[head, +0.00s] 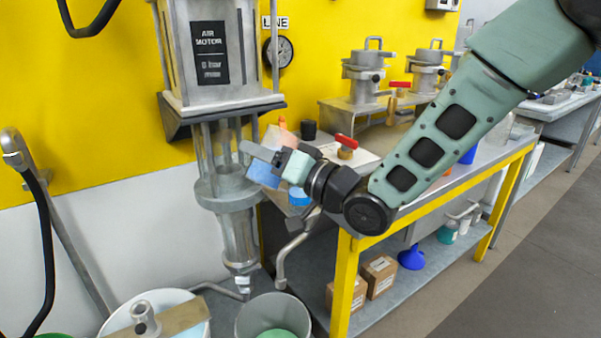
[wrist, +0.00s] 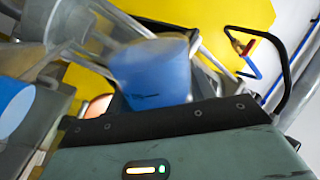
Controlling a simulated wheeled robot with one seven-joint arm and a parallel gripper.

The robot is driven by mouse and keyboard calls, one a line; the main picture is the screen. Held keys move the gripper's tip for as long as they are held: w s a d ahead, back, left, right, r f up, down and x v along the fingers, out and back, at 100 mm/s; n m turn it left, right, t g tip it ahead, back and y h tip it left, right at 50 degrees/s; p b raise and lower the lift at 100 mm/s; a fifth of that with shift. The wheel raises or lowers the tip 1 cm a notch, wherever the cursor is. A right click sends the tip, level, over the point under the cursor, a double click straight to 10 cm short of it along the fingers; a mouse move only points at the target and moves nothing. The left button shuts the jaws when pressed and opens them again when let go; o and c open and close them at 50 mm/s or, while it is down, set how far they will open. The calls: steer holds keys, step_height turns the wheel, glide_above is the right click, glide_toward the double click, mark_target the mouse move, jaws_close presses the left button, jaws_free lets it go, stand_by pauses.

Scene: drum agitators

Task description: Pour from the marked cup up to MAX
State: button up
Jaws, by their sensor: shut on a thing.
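My gripper (head: 266,160) is shut on a translucent cup (head: 262,175) with blue in its lower part, in front of the pump's glass section. The cup looks tilted in the head view. In the wrist view the cup (wrist: 152,75) is blurred and blue, with a small dark mark low on its side. I cannot read a MAX mark in either view. A second blue vessel (head: 300,196) stands on the bench just below my gripper; its mark, if any, is hidden.
The air motor pump (head: 208,55) stands at left, its tube reaching down beside a grey bucket (head: 245,320) with green inside. A yellow-framed bench (head: 345,280) holds lidded metal pots (head: 364,75) and a red-handled valve (head: 346,142). A hose (head: 45,240) hangs at far left.

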steer(key=shift+f+m, duration=0.2)
steer(key=shift+m, duration=0.5)
stand_by(1.1)
steer(key=shift+r+m+t+p, duration=0.4)
steer(key=shift+r+m+p, duration=0.1)
steer(key=shift+m+p, duration=0.5)
stand_by(1.5)
steer(key=shift+f+m, duration=0.3)
steer(key=shift+m, duration=0.7)
stand_by(2.0)
steer(key=shift+f+t, duration=0.2)
steer(key=shift+t, duration=0.1)
stand_by(0.4)
